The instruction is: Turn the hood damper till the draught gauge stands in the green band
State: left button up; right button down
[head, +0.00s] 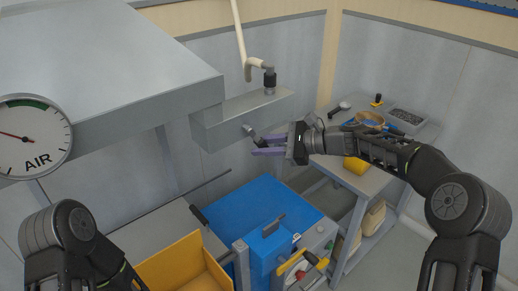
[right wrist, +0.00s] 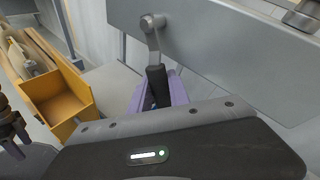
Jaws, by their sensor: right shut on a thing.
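The draught gauge (head: 45,138), a round white dial marked AIR, hangs at the left of the head view. Its red needle points left and slightly up, outside the green band (head: 28,103) at the top of the dial. The damper lever (head: 252,132) comes out of the side of the grey duct; in the right wrist view its metal arm (right wrist: 153,42) hangs down from a round pivot to a black grip (right wrist: 157,88). My right gripper (head: 268,146), with purple fingers, is shut on that grip.
The grey hood (head: 110,60) fills the upper left, with the duct (head: 225,122) beside it. Below stand a blue machine (head: 255,205) and a yellow bin (head: 185,265). A side table (head: 350,165) with small items stands at the right, near my right arm.

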jog(key=shift+w+d+r+h, duration=0.1)
jog(key=shift+d+r+h, duration=0.1)
jog(key=shift+h, duration=0.1)
jog(key=shift+n, duration=0.3)
jog(key=c, duration=1.2)
grip_release()
jog(key=shift+c, duration=0.2)
jog(key=shift+f, duration=0.15)
